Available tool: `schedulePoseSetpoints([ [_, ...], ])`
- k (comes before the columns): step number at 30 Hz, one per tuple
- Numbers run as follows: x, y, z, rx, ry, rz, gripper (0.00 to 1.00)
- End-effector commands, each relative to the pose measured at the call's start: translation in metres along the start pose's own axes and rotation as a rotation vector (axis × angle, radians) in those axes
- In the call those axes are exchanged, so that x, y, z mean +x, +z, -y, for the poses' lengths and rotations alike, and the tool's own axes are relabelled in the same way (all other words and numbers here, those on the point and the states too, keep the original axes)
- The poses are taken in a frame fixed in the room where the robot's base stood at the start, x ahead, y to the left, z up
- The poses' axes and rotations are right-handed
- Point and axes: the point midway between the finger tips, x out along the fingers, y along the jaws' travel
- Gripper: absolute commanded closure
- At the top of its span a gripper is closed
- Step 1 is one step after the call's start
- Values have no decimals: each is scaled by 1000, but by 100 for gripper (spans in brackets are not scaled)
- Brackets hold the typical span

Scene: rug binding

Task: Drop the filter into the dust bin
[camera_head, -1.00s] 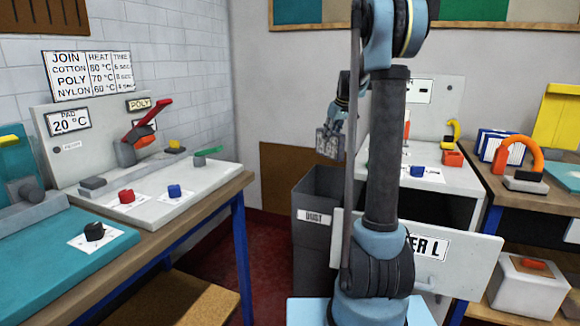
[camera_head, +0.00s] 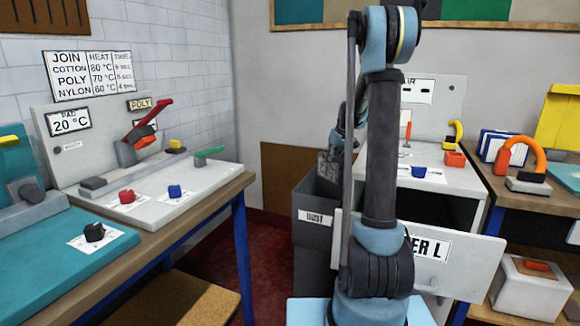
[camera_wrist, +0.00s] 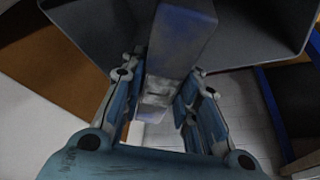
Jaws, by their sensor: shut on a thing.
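The dust bin (camera_head: 313,245) is a tall dark grey open box with a DUST label, standing on the floor behind my arm. The filter (camera_head: 327,168) is a dusty grey block. My gripper (camera_head: 337,150) is shut on it and holds it at the mouth of the bin, with its lower part seemingly below the rim line. In the wrist view the filter (camera_wrist: 180,40) sits between both fingers of my gripper (camera_wrist: 165,85) and reaches toward the bin (camera_wrist: 250,35), whose grey walls surround its far end. My arm column hides part of the bin.
An open grey machine door (camera_head: 470,262) with a partly hidden label stands right of the bin. A white machine (camera_head: 440,175) is behind it. A workbench (camera_head: 190,220) with a heat press is at left. Red floor (camera_head: 268,255) is free between bench and bin.

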Motion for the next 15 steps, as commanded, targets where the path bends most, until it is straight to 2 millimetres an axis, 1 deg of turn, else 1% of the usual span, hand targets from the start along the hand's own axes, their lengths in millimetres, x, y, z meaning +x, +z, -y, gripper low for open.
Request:
schedulePoseSetpoints([
  [3,8,3,0,0,0,0,100],
  [6,12,5,0,0,0,0,100],
  [15,14,6,0,0,0,0,100],
])
